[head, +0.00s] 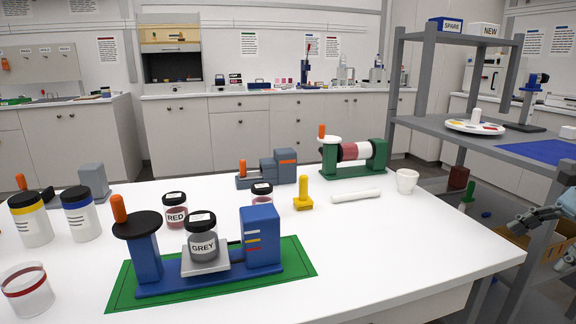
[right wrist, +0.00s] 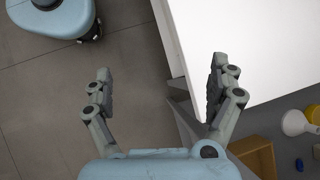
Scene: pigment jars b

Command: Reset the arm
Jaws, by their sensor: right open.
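My right gripper (head: 530,222) shows at the right edge of the head view, beyond the table's right edge and in front of the grey shelf unit. In the right wrist view its two fingers (right wrist: 158,82) are spread wide with nothing between them. Below them are the floor and the corner of the white table (right wrist: 225,30). My left gripper is not in view. On the table (head: 400,245) in the head view, a jar labelled GREY (head: 203,240) stands on a blue device (head: 262,238) over a green mat (head: 300,268).
A jar labelled RED (head: 176,212), a yellow stamp-like piece (head: 303,194), a white rod (head: 355,195) and a white cup (head: 406,181) stand or lie farther back. A green roller device (head: 378,158) is at the far edge. The grey shelf (head: 440,130) stands close to my right gripper.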

